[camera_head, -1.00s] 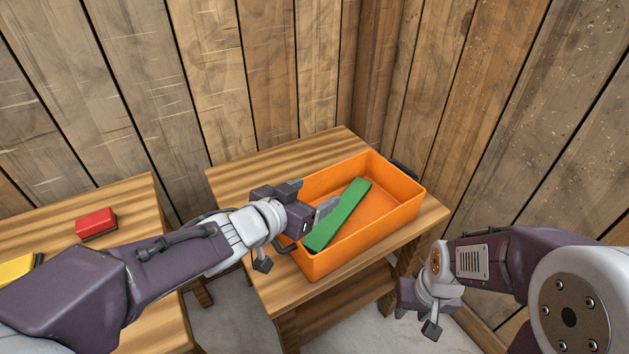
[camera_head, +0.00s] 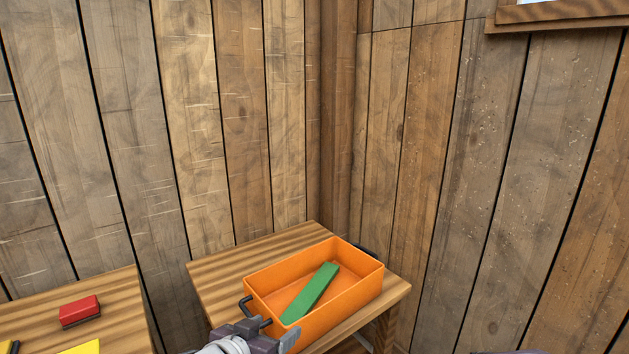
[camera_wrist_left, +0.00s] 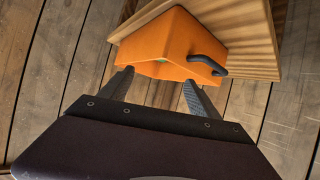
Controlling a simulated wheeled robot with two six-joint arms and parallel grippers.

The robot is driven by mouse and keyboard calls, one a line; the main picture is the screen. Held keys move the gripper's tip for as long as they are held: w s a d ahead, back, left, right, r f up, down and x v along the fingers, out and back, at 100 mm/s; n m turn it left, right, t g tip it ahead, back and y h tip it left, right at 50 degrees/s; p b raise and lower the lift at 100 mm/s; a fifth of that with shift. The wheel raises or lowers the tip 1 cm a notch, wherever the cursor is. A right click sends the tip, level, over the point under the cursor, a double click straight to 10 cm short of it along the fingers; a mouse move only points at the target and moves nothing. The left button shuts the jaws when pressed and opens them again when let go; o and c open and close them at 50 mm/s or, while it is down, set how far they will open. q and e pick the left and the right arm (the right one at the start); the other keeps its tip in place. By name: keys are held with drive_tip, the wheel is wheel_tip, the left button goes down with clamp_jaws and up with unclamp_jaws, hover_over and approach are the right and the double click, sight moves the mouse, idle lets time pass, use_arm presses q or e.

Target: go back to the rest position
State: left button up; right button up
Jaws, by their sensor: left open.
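My left gripper (camera_head: 287,338) is at the bottom of the head view, just in front of the near left corner of the orange bin. In the left wrist view its two fingers (camera_wrist_left: 160,90) are spread apart with nothing between them. The orange bin (camera_head: 350,305) shows beyond the fingertips. A green bar (camera_head: 311,292) lies inside the bin, leaning at a slant. My right gripper is not in the head view; only a dark sliver of my body shows at the bottom right.
The bin stands on a wooden table (camera_head: 222,280) in the corner of plank walls. A second wooden table (camera_head: 115,310) at the left bears a red block (camera_head: 80,311) and a yellow item (camera_head: 82,347). A gap separates the tables. A window ledge (camera_head: 560,15) is at the top right.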

use_arm(q)
drive_tip(key=s+a+f+n+g+y, duration=0.2)
drive_tip(key=a+f+g, duration=0.1)
drive_tip(key=a+f, duration=0.3)
drive_tip(key=s+a+f+n+g+y, duration=0.2)
drive_tip(key=s+a+f+n+y, duration=0.15)
drive_tip(key=f, duration=0.35)
drive_tip(key=s+f+m+g, duration=0.1)
drive_tip(key=s+f+g, duration=0.35)
drive_tip(key=s, duration=0.45)
wheel_tip(320, 180, up, 20)
drive_tip(key=p, duration=1.9)
drive_tip(key=shift+g+h, duration=0.35)
drive_tip(key=shift+h, duration=0.1)
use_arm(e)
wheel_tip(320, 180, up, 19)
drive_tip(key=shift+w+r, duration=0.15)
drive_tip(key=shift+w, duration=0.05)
